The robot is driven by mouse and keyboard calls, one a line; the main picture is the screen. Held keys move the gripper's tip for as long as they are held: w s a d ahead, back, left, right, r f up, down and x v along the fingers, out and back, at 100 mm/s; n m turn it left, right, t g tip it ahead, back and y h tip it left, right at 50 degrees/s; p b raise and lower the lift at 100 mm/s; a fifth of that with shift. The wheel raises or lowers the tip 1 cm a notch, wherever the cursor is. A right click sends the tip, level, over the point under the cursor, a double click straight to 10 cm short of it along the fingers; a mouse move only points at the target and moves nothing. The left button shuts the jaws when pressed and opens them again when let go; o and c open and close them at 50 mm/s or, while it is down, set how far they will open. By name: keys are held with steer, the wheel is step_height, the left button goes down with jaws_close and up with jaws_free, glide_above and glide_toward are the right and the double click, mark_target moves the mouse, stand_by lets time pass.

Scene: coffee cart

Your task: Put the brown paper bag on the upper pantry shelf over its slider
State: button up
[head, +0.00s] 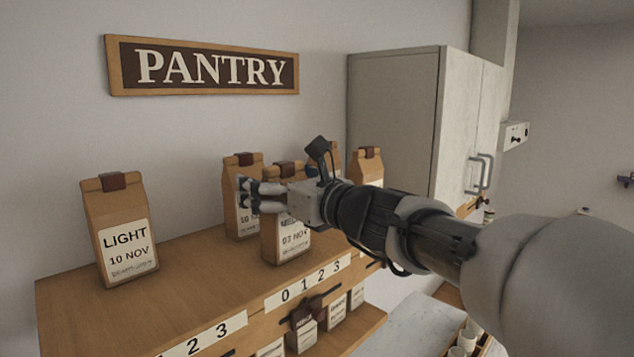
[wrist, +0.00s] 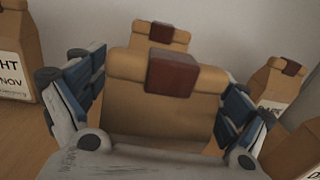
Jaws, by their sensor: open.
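A brown paper bag (head: 285,240) with a dark brown clip and a label reading 07 NOV stands upright near the front of the upper pantry shelf (head: 190,265). My gripper (head: 242,195) is open at this bag, coming in from the right. In the wrist view the bag (wrist: 160,110) lies between the open fingers (wrist: 160,100); I cannot tell whether they touch it. Number strips (head: 308,282) run along the shelf's front edge. A dark slider piece (head: 316,300) sits below one strip. My gripper hides part of the bag.
A bag marked LIGHT 10 NOV (head: 125,235) stands to the left, with bare shelf between. Another bag (head: 240,170) stands close behind the front one. A further bag (head: 367,165) stands to the right. Small packets (head: 337,310) sit on the lower shelf. A grey cabinet (head: 395,120) is behind.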

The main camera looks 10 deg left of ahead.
steer(key=shift+r, duration=0.1)
steer(key=b+v, duration=0.2)
steer(key=v, duration=1)
steer(key=s+d+f+n+g+h, duration=0.2)
steer(key=s+f+n+g+h, duration=0.1)
steer(key=s+f+n, duration=0.5)
steer(key=s+d+f+n+g+h, duration=0.25)
steer(key=s+f+n, duration=0.35)
steer(key=f, duration=0.4)
steer(key=s+d+f+n+g+h, duration=0.1)
steer(key=s+d+f+n+h, duration=0.7)
steer(key=s+d+f+n, duration=0.3)
steer(key=d+f+n, duration=0.1)
steer(key=d, duration=0.2)
steer(key=shift+d+f, duration=0.3)
steer(key=shift+d, duration=0.1)
steer(key=shift+s+g, duration=0.1)
steer(key=shift+g, duration=0.15)
